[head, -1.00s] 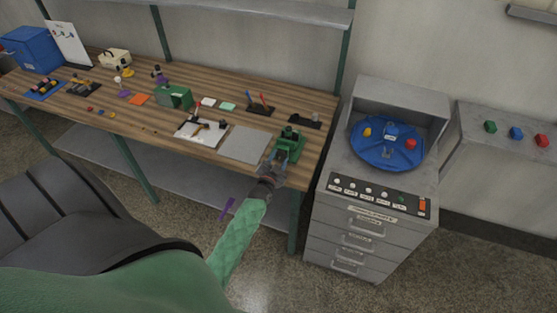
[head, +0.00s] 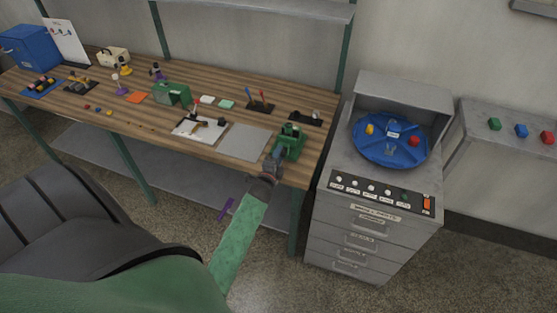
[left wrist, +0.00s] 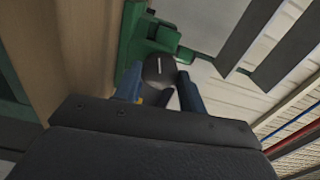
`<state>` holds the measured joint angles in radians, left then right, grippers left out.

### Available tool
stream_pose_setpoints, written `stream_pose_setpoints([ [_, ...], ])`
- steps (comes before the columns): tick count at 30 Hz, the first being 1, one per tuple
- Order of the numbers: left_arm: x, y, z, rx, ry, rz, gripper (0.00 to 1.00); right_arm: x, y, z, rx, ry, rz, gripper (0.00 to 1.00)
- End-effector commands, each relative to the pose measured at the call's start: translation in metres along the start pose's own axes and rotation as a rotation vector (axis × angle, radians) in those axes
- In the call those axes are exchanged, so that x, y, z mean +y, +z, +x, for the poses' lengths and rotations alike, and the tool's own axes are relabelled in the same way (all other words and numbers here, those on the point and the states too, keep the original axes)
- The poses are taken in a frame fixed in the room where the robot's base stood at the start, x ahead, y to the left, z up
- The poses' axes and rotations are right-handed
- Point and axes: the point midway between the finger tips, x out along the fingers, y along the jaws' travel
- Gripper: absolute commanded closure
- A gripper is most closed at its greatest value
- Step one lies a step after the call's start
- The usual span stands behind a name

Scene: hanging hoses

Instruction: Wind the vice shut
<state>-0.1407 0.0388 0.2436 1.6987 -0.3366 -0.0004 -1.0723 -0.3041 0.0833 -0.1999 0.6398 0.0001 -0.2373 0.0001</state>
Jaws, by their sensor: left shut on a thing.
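The green vice (head: 290,141) stands at the right front corner of the wooden bench. It also shows in the left wrist view (left wrist: 150,38), close ahead of my gripper. My left gripper (head: 272,164) is at the front of the vice, by the bench's front edge. In the left wrist view its fingers (left wrist: 160,88) are closed around a dark rounded part, the vice handle (left wrist: 158,68), which has a pale line on its face. The gap between the vice jaws is too small to tell. My right gripper is not in view.
A grey mat (head: 245,142) lies just left of the vice. A dark holder with screwdrivers (head: 259,105) stands behind it. A grey drawer cabinet (head: 375,215) with a blue turntable (head: 378,153) stands to the right, across a narrow gap from the bench.

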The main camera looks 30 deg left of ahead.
Motion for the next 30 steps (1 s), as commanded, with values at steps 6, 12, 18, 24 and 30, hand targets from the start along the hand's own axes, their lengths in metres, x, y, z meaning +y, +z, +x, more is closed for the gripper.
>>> stream_pose_setpoints([
  [6,0.005,0.0,0.0,0.001,0.001,0.208,0.82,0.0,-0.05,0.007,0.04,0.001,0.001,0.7],
  [12,0.004,0.0,0.0,0.001,0.001,0.397,0.82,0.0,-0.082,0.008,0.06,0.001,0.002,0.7],
  [18,0.003,0.0,0.0,0.001,0.0,0.589,0.82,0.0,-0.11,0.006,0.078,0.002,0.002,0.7],
  [24,0.003,0.0,0.0,0.002,0.001,0.779,0.82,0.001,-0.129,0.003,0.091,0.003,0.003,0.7],
  [30,0.001,0.0,0.0,0.002,0.0,0.967,0.82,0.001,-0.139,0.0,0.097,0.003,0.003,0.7],
])
